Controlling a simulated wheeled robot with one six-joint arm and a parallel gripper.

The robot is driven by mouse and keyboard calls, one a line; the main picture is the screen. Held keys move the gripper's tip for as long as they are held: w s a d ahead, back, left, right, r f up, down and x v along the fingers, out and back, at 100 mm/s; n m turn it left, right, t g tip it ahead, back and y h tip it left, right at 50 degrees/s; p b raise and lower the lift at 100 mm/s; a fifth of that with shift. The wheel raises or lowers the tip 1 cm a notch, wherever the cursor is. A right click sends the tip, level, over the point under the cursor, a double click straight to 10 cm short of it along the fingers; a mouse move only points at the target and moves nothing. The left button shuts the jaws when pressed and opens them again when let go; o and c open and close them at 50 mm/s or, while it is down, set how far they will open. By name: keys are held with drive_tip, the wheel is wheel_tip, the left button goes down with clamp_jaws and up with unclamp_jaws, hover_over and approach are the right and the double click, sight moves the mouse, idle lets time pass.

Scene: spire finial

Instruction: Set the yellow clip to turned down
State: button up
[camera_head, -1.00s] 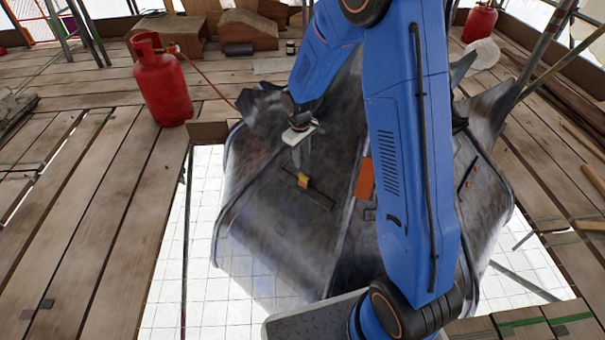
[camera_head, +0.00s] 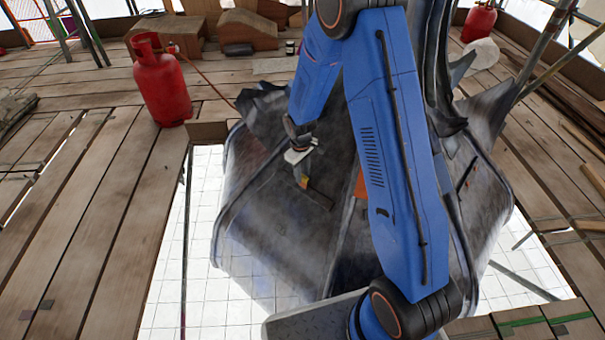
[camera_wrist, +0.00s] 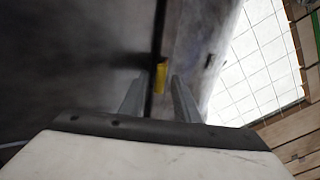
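The yellow clip (camera_wrist: 161,77) sits on a dark seam of the grey metal spire (camera_head: 275,225). In the wrist view it shows just beyond and between my fingertips, small and partly blurred. In the head view it is a small yellow spot (camera_head: 304,182) at my gripper's tip. My gripper (camera_wrist: 158,95) is open, with its two fingers apart on either side of the clip's line. I cannot tell whether a finger touches the clip.
A red gas cylinder (camera_head: 160,85) with a hose stands on the planks at left. An orange patch (camera_head: 361,186) lies on the spire partly behind my arm. White gridded openings (camera_head: 190,260) show beside the spire. Scaffold poles (camera_head: 548,45) stand at right.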

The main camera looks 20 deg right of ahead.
clamp_jaws()
drive_tip(key=shift+w+d, duration=0.1)
drive_tip(key=shift+d, duration=0.05)
drive_tip(key=shift+w+d+f+g+y, duration=0.1)
drive_tip(key=shift+w+d+g+y, duration=0.15)
drive_tip(key=shift+d+g+y, duration=0.3)
drive_tip(key=shift+w+d+f+g+y, duration=0.1)
drive_tip(key=shift+w+d+g+y, duration=0.2)
drive_tip(key=shift+y, duration=0.45)
drive_tip(key=shift+w+d+f+g+y, duration=0.25)
drive_tip(key=shift+g+y, duration=0.2)
drive_tip(key=shift+y, duration=0.15)
drive_tip(key=shift+w+d+f+g+y, duration=0.15)
drive_tip(key=shift+d+g+y, duration=0.1)
drive_tip(key=shift+g+y, duration=0.25)
drive_tip(key=shift+o, duration=0.9)
unclamp_jaws()
drive_tip(key=shift+s, duration=0.1)
